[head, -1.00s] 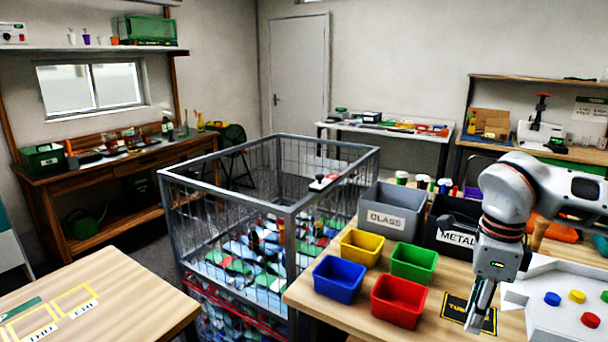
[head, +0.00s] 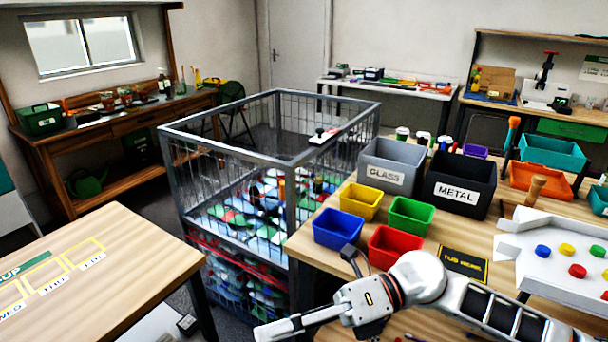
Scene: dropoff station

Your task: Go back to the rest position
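My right gripper (head: 268,332) is low in the middle of the head view, in front of the workbench's front left corner. Its arm comes in from the lower right and the fingers point left. The fingers look together, with nothing seen between them. The gripper is apart from the red bin (head: 395,247) and the blue bin (head: 338,229), which stand behind it. My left gripper is not in view.
The wire cage (head: 292,182) with mixed items stands left of the workbench (head: 478,233). A wooden table (head: 130,268) is at the lower left. Yellow (head: 360,201), green (head: 411,215), GLASS (head: 386,178) and METAL (head: 456,195) bins stand on the workbench, beside a white tray (head: 525,248).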

